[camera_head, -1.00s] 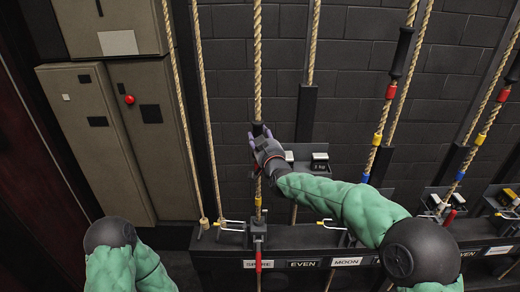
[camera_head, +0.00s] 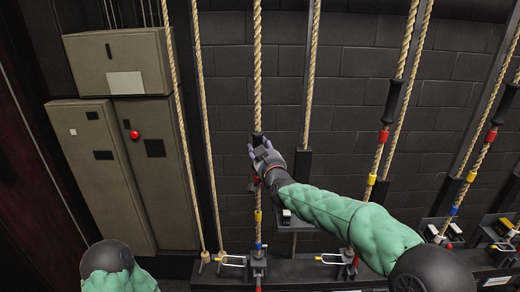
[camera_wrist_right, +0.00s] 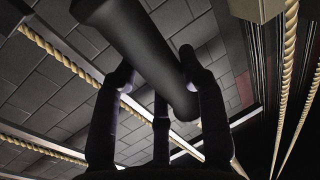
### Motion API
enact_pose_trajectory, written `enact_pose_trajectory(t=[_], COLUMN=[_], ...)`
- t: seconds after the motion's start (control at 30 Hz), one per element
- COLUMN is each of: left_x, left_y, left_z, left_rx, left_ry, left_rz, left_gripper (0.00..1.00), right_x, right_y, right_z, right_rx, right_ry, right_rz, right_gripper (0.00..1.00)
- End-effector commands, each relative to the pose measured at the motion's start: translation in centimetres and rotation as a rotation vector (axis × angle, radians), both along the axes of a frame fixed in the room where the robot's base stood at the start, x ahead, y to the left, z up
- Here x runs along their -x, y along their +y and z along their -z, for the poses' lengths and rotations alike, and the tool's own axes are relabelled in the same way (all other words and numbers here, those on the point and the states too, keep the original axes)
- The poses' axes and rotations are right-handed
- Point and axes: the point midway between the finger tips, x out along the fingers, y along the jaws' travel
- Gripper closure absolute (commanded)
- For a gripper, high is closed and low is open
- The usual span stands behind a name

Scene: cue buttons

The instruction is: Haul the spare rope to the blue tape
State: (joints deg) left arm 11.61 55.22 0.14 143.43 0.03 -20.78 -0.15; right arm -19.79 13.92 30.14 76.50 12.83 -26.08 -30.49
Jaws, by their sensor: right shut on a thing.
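The spare rope (camera_head: 258,60) hangs in front of the brick wall, with a black sleeve (camera_head: 258,139) on it. My right gripper (camera_head: 262,152) is shut on this sleeve, which also shows large between the fingers in the right wrist view (camera_wrist_right: 140,50). Below the hand the rope has a red band, partly hidden by my wrist, a yellow band (camera_head: 258,215) and a blue tape (camera_head: 258,245). The blue tape is low, just above the rope's lock (camera_head: 258,265) at the rail. Of my left arm only an upper part shows; its gripper is out of view.
Other ropes hang to the left and right, some with black sleeves and coloured bands (camera_head: 384,136). Tan cabinets with a red button (camera_head: 135,134) stand at left. A dark rail (camera_head: 300,270) with wire-handled locks runs along the bottom. A small shelf (camera_head: 294,222) stands below my right forearm.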

Motion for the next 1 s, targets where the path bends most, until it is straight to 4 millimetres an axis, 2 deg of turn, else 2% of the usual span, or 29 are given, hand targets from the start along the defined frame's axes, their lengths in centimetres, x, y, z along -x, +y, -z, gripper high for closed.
enact_pose_trajectory(t=[0.13,0.17,0.2,0.23,0.67,0.83,1.0], left_x=[0.0,0.0,0.0,0.0,0.0,0.0,0.0], left_y=[0.0,0.0,0.0,0.0,0.0,0.0,0.0], left_z=[0.0,0.0,0.0,0.0,0.0,0.0,0.0], left_rx=[0.000,0.000,0.000,0.000,0.000,0.000,0.000], left_ry=[0.000,0.000,0.000,0.000,0.000,0.000,0.000], left_rz=[0.000,0.000,0.000,0.000,0.000,0.000,0.000], left_gripper=[0.60,0.60,0.60,0.60,0.60,0.60,0.60], right_x=[0.0,0.0,0.0,0.0,0.4,2.0,4.5], right_y=[0.0,0.0,0.0,0.0,-0.1,-0.5,-1.2], right_z=[0.1,0.1,0.1,0.1,0.1,0.0,-0.1], right_rx=[0.001,0.001,0.001,0.001,0.000,0.000,0.000], right_ry=[0.002,0.002,0.002,0.002,0.001,0.000,0.000], right_rz=[0.000,0.000,0.000,0.000,0.000,0.000,0.000], right_gripper=[1.00,0.50,0.39,0.33,0.33,0.33,0.33])
